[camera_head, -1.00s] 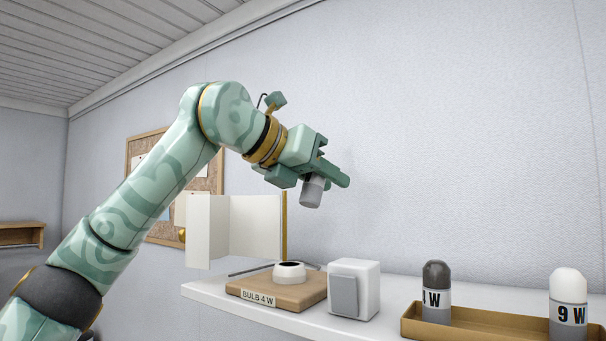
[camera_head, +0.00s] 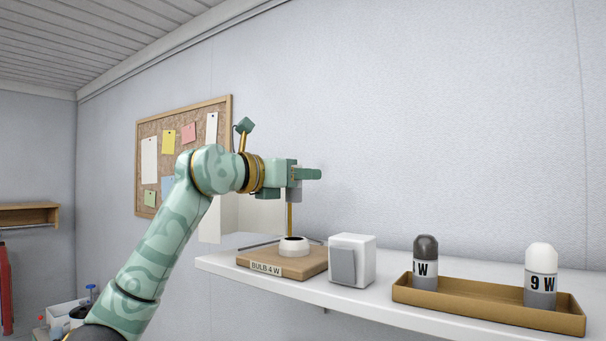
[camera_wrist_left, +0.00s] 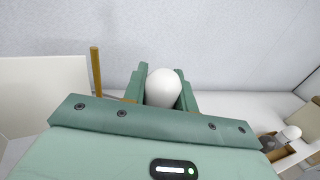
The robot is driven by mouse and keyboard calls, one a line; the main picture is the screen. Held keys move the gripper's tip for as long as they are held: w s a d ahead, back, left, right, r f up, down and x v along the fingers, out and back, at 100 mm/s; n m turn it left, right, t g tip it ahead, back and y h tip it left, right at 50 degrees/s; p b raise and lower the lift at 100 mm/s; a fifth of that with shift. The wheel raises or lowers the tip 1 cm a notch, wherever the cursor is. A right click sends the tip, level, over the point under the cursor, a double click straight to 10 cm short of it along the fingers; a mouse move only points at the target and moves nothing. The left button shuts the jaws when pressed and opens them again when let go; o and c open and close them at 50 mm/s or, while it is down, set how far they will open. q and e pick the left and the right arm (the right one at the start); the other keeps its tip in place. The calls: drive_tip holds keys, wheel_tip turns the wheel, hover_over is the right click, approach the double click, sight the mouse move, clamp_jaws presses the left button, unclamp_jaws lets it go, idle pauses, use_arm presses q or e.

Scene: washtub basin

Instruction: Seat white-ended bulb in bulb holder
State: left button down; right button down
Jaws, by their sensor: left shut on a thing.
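My left gripper (camera_head: 305,178) is shut on a bulb, held upright in the air above the bulb holder. The bulb's grey base (camera_head: 294,194) hangs below the fingers in the head view. Its white rounded end (camera_wrist_left: 164,87) shows between the fingers in the left wrist view. Its wattage cannot be read. The bulb holder is a white ring socket (camera_head: 293,246) with a dark opening, on a wooden base (camera_head: 300,263) labelled "BULB 4 W". A clear gap separates bulb and socket. My right gripper is not in view.
A white box with a grey switch plate (camera_head: 352,261) stands right of the holder. A brass post (camera_head: 290,219) and white panel (camera_head: 232,217) stand behind the holder.

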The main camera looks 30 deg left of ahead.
use_arm(q)
wheel_tip(320, 180, down, 5)
drive_tip(key=b, duration=0.4)
drive_tip(key=shift+f, duration=0.35)
idle(1.4)
drive_tip(key=shift+f+b, duration=1.25)
drive_tip(key=shift+f, duration=0.55)
drive_tip(key=c, duration=1)
unclamp_jaws()
drive_tip(key=shift+c, duration=0.2)
